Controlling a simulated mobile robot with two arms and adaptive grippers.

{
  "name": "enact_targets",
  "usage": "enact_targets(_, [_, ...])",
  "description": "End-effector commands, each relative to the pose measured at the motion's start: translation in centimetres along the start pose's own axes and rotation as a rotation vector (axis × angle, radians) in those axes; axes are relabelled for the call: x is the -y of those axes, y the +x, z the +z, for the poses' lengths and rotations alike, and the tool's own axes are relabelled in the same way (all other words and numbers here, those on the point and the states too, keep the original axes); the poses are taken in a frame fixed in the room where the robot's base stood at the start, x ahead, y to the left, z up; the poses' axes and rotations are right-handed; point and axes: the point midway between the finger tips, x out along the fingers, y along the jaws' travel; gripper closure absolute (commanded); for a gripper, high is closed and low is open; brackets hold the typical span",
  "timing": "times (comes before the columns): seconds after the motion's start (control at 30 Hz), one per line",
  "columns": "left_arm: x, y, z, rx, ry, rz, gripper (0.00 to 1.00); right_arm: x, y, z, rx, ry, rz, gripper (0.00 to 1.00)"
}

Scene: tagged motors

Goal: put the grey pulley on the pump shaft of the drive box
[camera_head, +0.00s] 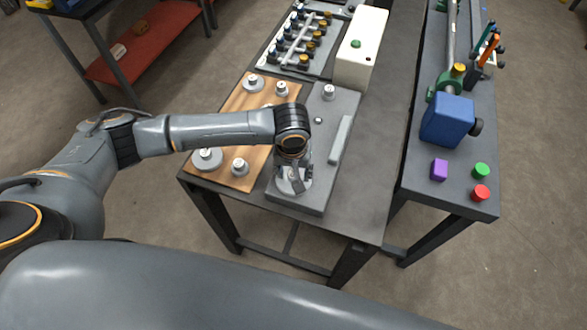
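My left arm reaches in from the left, and its gripper (296,178) points down over the near end of a grey box-like plate (318,185), apparently the drive box. A grey round disc with a pale centre, probably a pulley (292,186), shows at the fingertips. I cannot tell whether the fingers grip it or whether it sits on a shaft. The plate also carries a pale-topped fitting (329,92) at its far end, a small knob (318,121) and a long light bar (340,140). Tags are too small to read. My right gripper is out of view.
A wooden board (262,125) left of the plate holds several grey discs, including a large one (207,159). Behind stand a cream box (361,48) and a rack of fittings (300,42). A right-hand bench holds a blue motor (447,121) and purple block (439,169).

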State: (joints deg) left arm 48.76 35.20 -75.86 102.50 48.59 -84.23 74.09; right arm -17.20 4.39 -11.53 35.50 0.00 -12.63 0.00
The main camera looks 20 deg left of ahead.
Motion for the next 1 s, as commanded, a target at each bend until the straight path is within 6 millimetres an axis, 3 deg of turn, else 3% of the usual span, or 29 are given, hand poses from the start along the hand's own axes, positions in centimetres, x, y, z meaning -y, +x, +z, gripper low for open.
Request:
enact_targets(0.17, [-0.1, -1.2, -0.1, -0.001, 0.000, 0.003, 0.48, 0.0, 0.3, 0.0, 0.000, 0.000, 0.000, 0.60])
enact_targets(0.63, [-0.1, -10.4, -0.1, -0.002, 0.001, 0.002, 0.48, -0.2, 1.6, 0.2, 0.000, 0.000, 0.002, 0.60])
enact_targets(0.8, [0.0, -12.0, -0.1, -0.001, -0.001, 0.001, 0.48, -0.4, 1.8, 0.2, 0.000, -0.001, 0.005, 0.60])
enact_targets(1.0, [0.0, -12.3, -0.1, 0.000, -0.001, 0.000, 0.48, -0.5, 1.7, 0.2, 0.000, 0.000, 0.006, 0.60])
